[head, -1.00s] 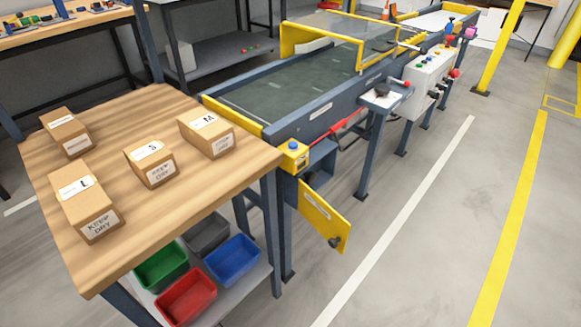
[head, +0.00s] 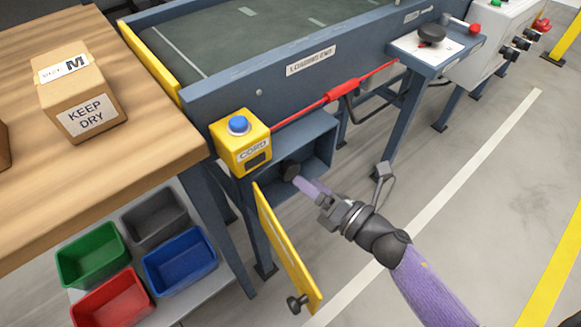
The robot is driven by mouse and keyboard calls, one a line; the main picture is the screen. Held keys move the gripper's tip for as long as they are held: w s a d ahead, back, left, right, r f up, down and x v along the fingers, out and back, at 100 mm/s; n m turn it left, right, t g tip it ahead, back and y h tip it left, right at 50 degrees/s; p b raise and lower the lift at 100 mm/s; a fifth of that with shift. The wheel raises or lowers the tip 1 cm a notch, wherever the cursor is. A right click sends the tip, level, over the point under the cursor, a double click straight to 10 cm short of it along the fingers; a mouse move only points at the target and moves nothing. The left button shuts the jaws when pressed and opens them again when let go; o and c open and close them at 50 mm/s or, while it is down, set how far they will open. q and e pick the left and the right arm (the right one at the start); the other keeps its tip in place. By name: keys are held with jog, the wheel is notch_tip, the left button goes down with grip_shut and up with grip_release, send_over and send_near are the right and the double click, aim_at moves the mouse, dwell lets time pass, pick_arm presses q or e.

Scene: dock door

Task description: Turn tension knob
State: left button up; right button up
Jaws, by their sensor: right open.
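A dark round knob (head: 290,170) sits inside the open compartment (head: 318,150) under the conveyor's near end. My right gripper (head: 305,187) reaches in from the lower right, with its purple-tinted tip close to the knob. It is open; I cannot tell whether it touches the knob. The compartment's yellow door (head: 284,248) hangs open below, with a black handle (head: 297,304) at its lower end. My left gripper is not in view.
A yellow box with a blue button (head: 238,125) is above the compartment. A red cord grip (head: 342,90) runs along the conveyor's side. A wooden table (head: 165,135) with a carton (head: 82,92) stands at left, above coloured bins (head: 180,262). Open floor lies at right.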

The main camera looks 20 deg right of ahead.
aim_at(295, 173)
jog(key=b+x, duration=0.1)
jog(key=x, duration=0.4)
jog(key=shift+w, duration=0.1)
jog(key=c, duration=1.3)
